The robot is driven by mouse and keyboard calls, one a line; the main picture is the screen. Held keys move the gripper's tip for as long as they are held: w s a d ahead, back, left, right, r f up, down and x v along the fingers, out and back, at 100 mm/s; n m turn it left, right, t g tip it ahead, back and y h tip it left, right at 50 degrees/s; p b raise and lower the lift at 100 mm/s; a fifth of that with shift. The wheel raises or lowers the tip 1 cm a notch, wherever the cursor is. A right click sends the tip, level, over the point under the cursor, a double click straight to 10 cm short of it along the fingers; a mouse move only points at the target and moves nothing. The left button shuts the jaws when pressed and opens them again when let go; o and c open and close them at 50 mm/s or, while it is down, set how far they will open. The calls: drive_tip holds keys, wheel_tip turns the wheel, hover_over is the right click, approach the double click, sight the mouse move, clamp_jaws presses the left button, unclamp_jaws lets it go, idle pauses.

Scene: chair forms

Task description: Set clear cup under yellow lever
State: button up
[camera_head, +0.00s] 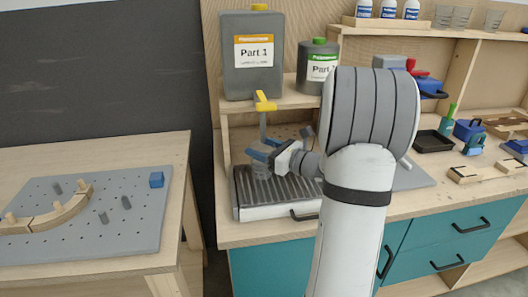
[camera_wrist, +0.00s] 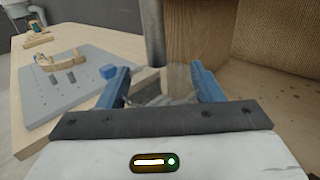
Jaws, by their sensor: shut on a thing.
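The yellow lever (camera_head: 265,101) sits on a grey spout below the large grey "Part 1" canister (camera_head: 252,78). My gripper (camera_head: 259,160) has blue fingers and is shut on the clear cup (camera_head: 262,171), above the slatted grey tray (camera_head: 250,205). The cup is see-through and faint, so its outline is hard to make out. In the wrist view the clear cup (camera_wrist: 172,88) shows dimly between the blue fingers of my gripper (camera_wrist: 163,80). The grey spout (camera_wrist: 153,35) stands just beyond it there. I cannot tell whether the cup touches the tray.
A smaller canister with a green cap (camera_head: 318,62) stands on the same shelf, partly behind my arm. Spare clear cups (camera_head: 452,18) stand on the upper right shelf. A table with a grey pegboard (camera_head: 140,235) is at left. Tools and trays fill the right counter.

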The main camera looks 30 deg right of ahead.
drive_tip(key=shift+d+f, duration=0.1)
drive_tip(key=shift+f, duration=0.65)
drive_tip(key=shift+f, duration=0.15)
drive_tip(key=o, duration=0.7)
drive_tip(key=shift+o, duration=0.2)
